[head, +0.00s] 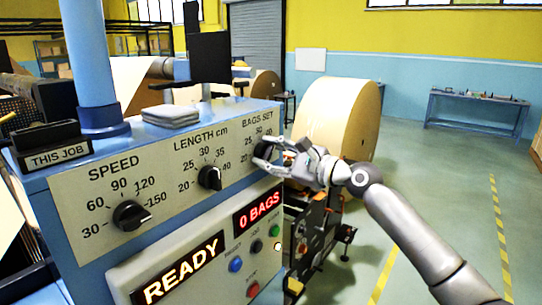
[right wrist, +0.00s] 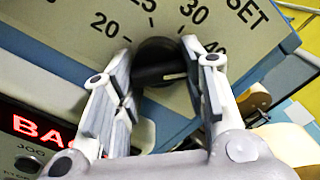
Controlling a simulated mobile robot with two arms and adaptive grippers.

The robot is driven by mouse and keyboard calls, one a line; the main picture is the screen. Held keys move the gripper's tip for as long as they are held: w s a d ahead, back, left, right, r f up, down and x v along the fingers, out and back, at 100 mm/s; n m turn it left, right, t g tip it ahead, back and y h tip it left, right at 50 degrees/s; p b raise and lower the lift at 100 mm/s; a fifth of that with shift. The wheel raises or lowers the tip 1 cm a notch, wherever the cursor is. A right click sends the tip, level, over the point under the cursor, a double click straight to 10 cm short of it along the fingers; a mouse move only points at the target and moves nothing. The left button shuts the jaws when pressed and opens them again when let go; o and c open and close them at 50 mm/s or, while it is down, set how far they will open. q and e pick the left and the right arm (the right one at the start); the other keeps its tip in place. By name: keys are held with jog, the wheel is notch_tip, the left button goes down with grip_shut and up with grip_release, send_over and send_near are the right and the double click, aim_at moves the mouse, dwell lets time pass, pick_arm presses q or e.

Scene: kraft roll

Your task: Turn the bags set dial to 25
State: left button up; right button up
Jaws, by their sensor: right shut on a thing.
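The bags set dial (head: 262,149) is a black knob on the upper right of the blue machine's panel, partly hidden by my right gripper (head: 268,151) in the head view. In the right wrist view the dial (right wrist: 155,62) sits between the two fingers of my right gripper (right wrist: 158,85), which is shut on it. A short pale mark on the knob points right, to the 40 side of the scale; its exact reading is hard to tell. The numbers 20, 25, 30 and 40 show around it. My left gripper is not in view.
The speed dial (head: 131,215) and length dial (head: 210,177) are to the left on the same panel. Below, displays read READY (head: 180,270) and 0 BAGS (head: 258,213), with several coloured buttons. A large kraft roll (head: 338,120) stands behind my right gripper.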

jog(key=n+b, duration=0.1)
jog(key=n, duration=0.3)
jog(key=n+b, duration=0.2)
jog(key=n, duration=0.2)
jog(key=shift+n, duration=0.3)
jog(key=n+b, duration=0.2)
jog(key=n, duration=0.2)
jog(key=shift+r+n, duration=0.1)
jog(key=shift+n, duration=0.2)
jog(key=shift+r+n+b, duration=0.1)
jog(key=shift+n+b, duration=0.65)
jog(key=shift+n, duration=1.25)
jog(key=o, duration=0.9)
jog(key=shift+o, duration=0.6)
jog(key=shift+r, duration=0.1)
